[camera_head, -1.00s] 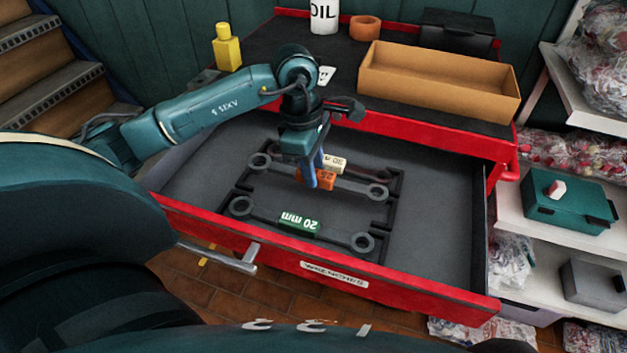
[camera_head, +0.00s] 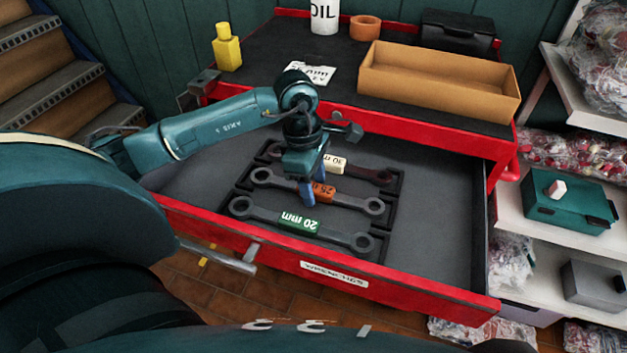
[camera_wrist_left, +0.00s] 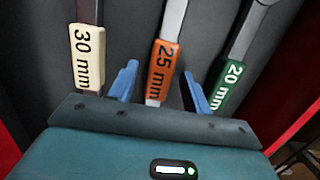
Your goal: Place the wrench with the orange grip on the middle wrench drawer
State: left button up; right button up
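The wrench with the orange 25 mm grip (camera_head: 323,191) lies in the middle place of the black holder (camera_head: 389,215) in the open drawer, between two other wrenches. The white 30 mm wrench (camera_head: 334,163) is behind it, and the green 20 mm wrench (camera_head: 299,222) is in front. My left gripper (camera_head: 313,189) is low over the orange grip. In the left wrist view its two blue fingers stand open on either side of the orange grip (camera_wrist_left: 163,70), with a gap on both sides. My right gripper is not in view.
The red drawer front (camera_head: 400,286) bounds the near side. On the cabinet top are a cardboard tray (camera_head: 440,98), a yellow bottle (camera_head: 227,47), an oil can (camera_head: 324,15) and a paper label (camera_head: 308,73). The drawer floor right of the holder is clear.

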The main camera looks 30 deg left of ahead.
pick_arm(q)
jog(key=shift+r, duration=0.2)
jog(key=shift+a+r, duration=0.1)
jog(key=shift+r, duration=0.25)
notch_tip(320, 180, up, 11)
jog(key=a, duration=0.1)
jog(key=shift+s+a, duration=0.2)
jog(key=shift+a, duration=0.1)
